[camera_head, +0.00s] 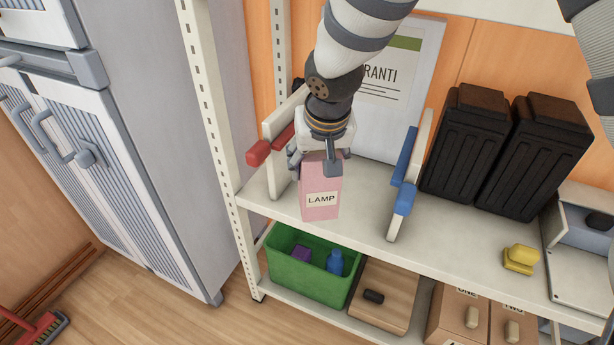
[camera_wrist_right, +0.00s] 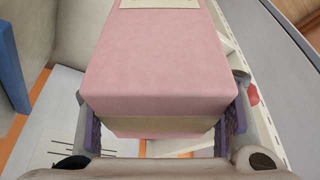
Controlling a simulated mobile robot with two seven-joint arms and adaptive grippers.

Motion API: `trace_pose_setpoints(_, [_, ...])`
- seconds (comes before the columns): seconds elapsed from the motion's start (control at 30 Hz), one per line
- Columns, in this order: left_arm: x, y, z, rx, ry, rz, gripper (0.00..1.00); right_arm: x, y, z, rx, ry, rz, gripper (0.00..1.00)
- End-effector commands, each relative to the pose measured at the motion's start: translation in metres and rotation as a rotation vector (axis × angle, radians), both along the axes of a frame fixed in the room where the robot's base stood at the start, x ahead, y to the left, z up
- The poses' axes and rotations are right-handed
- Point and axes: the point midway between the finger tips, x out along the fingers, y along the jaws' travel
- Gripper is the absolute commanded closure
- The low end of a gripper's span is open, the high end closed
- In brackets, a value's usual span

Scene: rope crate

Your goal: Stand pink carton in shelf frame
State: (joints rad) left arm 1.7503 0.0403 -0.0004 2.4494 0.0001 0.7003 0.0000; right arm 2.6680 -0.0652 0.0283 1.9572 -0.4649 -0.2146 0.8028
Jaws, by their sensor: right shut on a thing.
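The pink carton (camera_head: 321,182), labelled LAMP, is held roughly upright at the front of the white shelf. My right gripper (camera_head: 322,153) is shut on its upper part; the carton also shows between the finger pads in the right wrist view (camera_wrist_right: 158,65). The shelf frame has a white left side with a red bar (camera_head: 268,146) and a white right side with a blue bar (camera_head: 405,183). The carton is between these sides, much nearer the red one. I cannot tell whether its base touches the shelf. My left gripper is out of view.
Two black bins (camera_head: 500,150) stand right of the frame, with a yellow object (camera_head: 520,258) in front. A white poster (camera_head: 400,100) stands behind. A green crate (camera_head: 310,280) is on the lower shelf. A white upright post (camera_head: 215,130) rises at left.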

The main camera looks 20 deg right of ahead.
Motion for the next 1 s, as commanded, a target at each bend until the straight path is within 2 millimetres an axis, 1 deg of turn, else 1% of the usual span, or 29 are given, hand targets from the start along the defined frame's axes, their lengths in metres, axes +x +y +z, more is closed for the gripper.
trace_pose_setpoints(0.03, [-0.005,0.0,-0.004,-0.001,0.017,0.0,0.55,0.013,-0.013,-0.01,0.0,0.008,-0.072,0.78])
trace_pose_setpoints(0.1, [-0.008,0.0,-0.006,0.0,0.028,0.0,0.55,0.031,-0.033,-0.017,-0.003,0.01,-0.184,0.78])
trace_pose_setpoints(0.2, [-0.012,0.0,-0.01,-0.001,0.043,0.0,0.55,0.052,-0.061,-0.026,-0.007,0.01,-0.341,0.78])
trace_pose_setpoints(0.3, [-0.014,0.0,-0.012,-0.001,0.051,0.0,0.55,0.067,-0.082,-0.031,-0.01,0.004,-0.46,0.78])
trace_pose_setpoints(0.4, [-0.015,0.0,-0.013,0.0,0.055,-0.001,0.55,0.075,-0.095,-0.033,-0.011,-0.002,-0.53,0.78])
trace_pose_setpoints(0.53, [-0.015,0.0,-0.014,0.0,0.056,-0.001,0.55,0.079,-0.101,-0.033,-0.011,-0.007,-0.568,0.78])
trace_pose_setpoints(0.87, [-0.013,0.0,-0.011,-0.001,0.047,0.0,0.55,0.079,-0.101,-0.03,-0.013,-0.009,-0.572,0.78])
trace_pose_setpoints(1.0, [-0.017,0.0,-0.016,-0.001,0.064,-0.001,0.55,0.079,-0.101,-0.049,-0.016,-0.001,-0.572,0.78])
